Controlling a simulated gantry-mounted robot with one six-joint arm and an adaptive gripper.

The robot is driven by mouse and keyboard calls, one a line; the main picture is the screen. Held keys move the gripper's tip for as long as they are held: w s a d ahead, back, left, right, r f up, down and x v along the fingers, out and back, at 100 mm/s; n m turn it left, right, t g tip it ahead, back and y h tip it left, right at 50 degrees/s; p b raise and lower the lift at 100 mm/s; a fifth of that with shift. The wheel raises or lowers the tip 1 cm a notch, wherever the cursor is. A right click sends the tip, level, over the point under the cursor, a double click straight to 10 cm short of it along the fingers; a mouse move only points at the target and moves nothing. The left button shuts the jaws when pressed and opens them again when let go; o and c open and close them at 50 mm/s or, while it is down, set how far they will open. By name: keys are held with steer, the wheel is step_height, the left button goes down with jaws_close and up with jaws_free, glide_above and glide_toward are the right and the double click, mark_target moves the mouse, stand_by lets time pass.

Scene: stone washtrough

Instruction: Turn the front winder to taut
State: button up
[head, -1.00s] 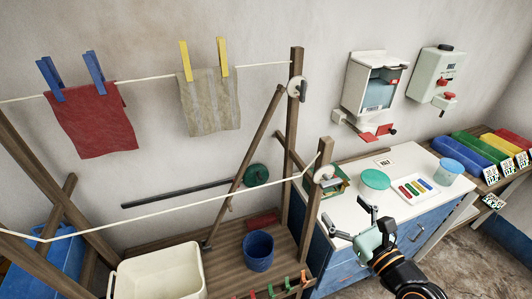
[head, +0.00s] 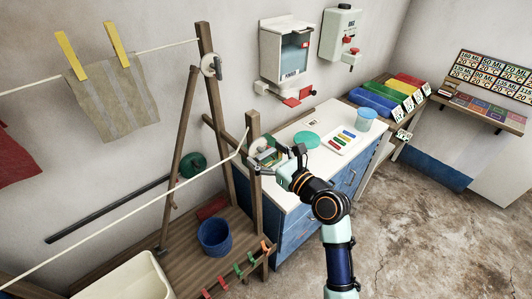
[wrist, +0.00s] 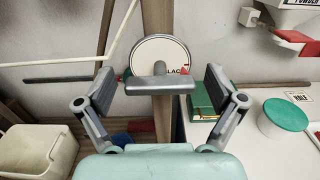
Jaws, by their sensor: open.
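The front winder's round white dial (wrist: 150,50) is on the wooden front post (wrist: 157,18) in the wrist view. Its grey bar handle (wrist: 160,86) lies level across the dial's lower part. The letters "LAC" show on the dial; the rest is covered. My gripper (wrist: 161,90) is open, with one finger on each side of the handle and gaps between. In the head view my gripper (head: 283,165) is at the front post and largely hides the winder. The front line (head: 130,218) runs from that post down to the lower left.
A second winder (head: 211,67) is on the rear post, with a cloth pegged to its line. A blue bucket (head: 214,237) and a cream tub (head: 125,280) stand below. The counter (head: 318,118) at right holds a green lid and a tray.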

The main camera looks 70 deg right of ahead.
steer(key=c, duration=1.2)
steer(key=shift+o, duration=0.2)
steer(key=shift+n, duration=0.3)
